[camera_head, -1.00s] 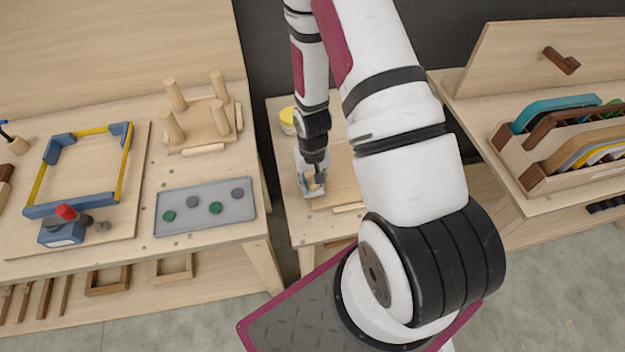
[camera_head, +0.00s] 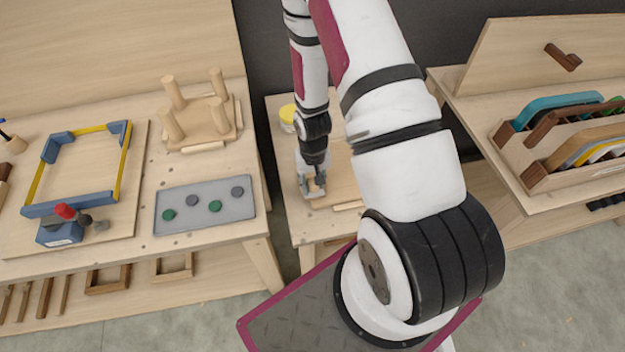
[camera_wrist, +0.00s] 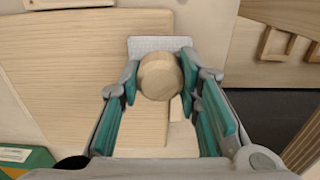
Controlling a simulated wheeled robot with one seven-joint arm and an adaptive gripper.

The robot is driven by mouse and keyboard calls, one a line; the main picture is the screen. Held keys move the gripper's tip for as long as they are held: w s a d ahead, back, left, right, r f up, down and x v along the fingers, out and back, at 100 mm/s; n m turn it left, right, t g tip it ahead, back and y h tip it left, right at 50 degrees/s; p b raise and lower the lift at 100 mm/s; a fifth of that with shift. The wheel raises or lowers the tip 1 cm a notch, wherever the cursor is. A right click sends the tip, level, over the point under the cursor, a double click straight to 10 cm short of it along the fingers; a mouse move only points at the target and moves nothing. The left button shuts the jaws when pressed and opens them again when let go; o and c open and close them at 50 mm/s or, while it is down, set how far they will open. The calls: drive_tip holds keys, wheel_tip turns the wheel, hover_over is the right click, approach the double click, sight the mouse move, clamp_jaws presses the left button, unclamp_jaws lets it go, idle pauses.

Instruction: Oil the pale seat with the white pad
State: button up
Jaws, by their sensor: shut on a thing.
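My gripper (camera_head: 314,187) is over the small middle bench in the head view. In the wrist view my gripper (camera_wrist: 160,82) is shut on the round wooden knob of the white pad (camera_wrist: 150,45), with a finger on each side. The pad's pale, textured face edge shows beyond the knob. The pale seat (camera_wrist: 85,75) is a flat, light wooden board under the gripper and to its left. In the head view the seat (camera_head: 343,182) shows partly beside the gripper. The pad overlaps the seat in the wrist view; I cannot tell whether they touch.
A yellow-topped tin (camera_head: 288,115) stands at the back left of the middle bench. The left bench holds a clamped frame (camera_head: 127,150), an upturned stool (camera_head: 208,125) and a grey tray (camera_head: 240,207). A rack (camera_head: 540,172) of curved pieces is on the right bench.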

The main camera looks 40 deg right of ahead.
drive_tip(key=shift+f, duration=0.25)
drive_tip(key=shift+d, duration=0.1)
drive_tip(key=shift+s+d+r+p, duration=0.1)
drive_tip(key=shift+s+d+p, duration=0.2)
drive_tip(key=shift+d, duration=0.4)
drive_tip(key=shift+s+d+r+p, duration=0.15)
drive_tip(key=shift+s+d, duration=0.15)
drive_tip(key=shift+d, duration=0.35)
drive_tip(key=shift+s+d+f+p, duration=0.15)
drive_tip(key=shift+s+d, duration=0.3)
drive_tip(key=shift+d, duration=0.6)
drive_tip(key=shift+s+d+f+p, duration=0.1)
drive_tip(key=shift+s+d+p, duration=0.3)
drive_tip(key=shift+d, duration=0.65)
drive_tip(key=shift+s+d+f+p, duration=0.1)
drive_tip(key=shift+s+d, duration=0.4)
drive_tip(key=shift+d, duration=0.55)
